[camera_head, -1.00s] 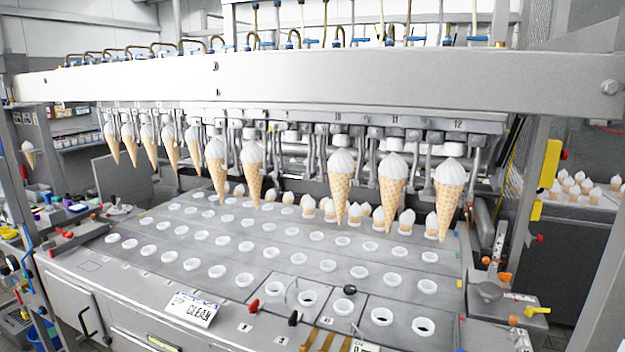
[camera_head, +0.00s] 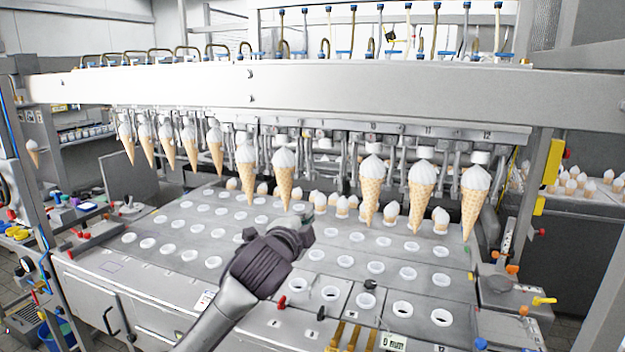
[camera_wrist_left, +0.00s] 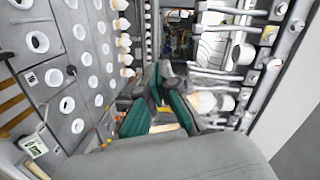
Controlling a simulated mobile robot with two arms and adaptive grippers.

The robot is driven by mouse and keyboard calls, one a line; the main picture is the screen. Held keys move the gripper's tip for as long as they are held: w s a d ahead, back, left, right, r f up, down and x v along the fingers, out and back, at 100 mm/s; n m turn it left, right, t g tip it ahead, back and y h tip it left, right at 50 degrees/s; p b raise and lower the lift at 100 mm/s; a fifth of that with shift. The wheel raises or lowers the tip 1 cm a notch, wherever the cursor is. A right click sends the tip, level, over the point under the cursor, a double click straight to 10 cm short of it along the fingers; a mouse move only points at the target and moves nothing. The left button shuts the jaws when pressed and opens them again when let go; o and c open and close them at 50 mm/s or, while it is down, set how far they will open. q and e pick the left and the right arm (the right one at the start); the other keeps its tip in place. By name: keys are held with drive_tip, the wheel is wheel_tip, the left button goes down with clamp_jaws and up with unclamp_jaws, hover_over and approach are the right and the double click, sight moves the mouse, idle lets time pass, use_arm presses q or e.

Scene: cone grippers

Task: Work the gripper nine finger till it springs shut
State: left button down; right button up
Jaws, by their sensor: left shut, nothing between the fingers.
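A row of cone grippers hangs under the machine's beam. Counting from the right end, gripper nine (camera_head: 327,165) is at the gap in the row, with no cone in it; whether its fingers are apart is too small to tell. Cones hang on both sides of the gap, a left one (camera_head: 284,180) and a right one (camera_head: 371,190). My left gripper (camera_head: 303,220) is shut and empty, in front of and below the gap, over the perforated plate. In the left wrist view its green fingers (camera_wrist_left: 160,90) are together, with a cone (camera_wrist_left: 203,102) beyond them. My right gripper is not in view.
The steel beam (camera_head: 300,88) spans above the cones. The plate (camera_head: 215,262) below has rows of white-rimmed holes. Small cones stand in a row behind (camera_head: 320,200). Cone gripper brackets and hanging cones crowd both sides of the gap.

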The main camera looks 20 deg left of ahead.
sight(312, 153)
use_arm(q)
wheel_tip(312, 153, up, 5)
drive_tip(key=m+t, duration=0.1)
drive_tip(key=w+p, duration=0.4)
drive_tip(key=w, duration=0.5)
drive_tip(key=shift+w, duration=0.2)
drive_tip(key=shift+a+r, duration=0.1)
